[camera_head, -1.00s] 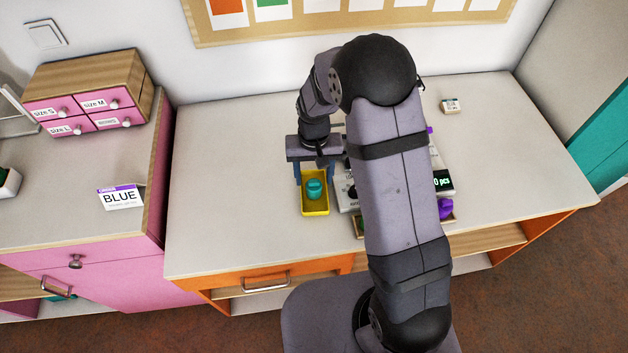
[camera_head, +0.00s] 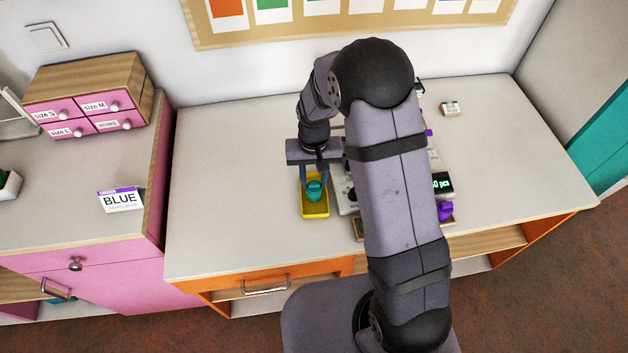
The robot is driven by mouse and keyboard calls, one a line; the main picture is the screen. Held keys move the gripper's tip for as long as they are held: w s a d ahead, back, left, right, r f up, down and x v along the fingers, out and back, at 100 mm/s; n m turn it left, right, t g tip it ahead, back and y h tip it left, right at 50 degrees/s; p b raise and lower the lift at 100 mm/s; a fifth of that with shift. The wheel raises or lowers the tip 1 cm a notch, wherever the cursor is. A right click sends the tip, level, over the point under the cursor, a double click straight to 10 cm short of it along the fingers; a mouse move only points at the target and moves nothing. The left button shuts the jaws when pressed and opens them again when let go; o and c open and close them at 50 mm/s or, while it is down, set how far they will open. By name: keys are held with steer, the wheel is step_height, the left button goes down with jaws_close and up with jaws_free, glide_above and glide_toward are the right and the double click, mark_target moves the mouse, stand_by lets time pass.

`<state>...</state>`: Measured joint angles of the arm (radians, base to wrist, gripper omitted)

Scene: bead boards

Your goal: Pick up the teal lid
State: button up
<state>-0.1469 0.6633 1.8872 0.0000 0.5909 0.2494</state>
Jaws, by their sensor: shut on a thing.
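The teal lid (camera_head: 314,191) is a small round piece in the yellow tray (camera_head: 315,212) on the light worktop. My gripper (camera_head: 314,184) points down over the tray, with its two blue fingers shut on the teal lid. The lid is still low, at the tray; I cannot tell whether it touches the tray floor. The upper part of the lid is partly hidden by the fingers.
My arm hides much of the worktop's middle. A grey device with a display (camera_head: 442,183) and a purple object (camera_head: 445,210) stand right of the tray. The worktop left of the tray is clear.

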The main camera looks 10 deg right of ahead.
mark_target(314, 182)
step_height(314, 182, up, 10)
steer(key=b, duration=0.1)
stand_by(0.4)
steer(key=shift+f+p, duration=0.25)
steer(key=shift+p, duration=0.75)
step_height(314, 182, down, 2)
steer(key=p, duration=0.4)
steer(key=shift+f, duration=0.2)
steer(key=shift+f, duration=0.15)
steer(key=shift+f+b, duration=1.95)
steer(key=shift+f, duration=0.35)
steer(key=shift+f+b, duration=0.5)
steer(key=shift+f, duration=0.25)
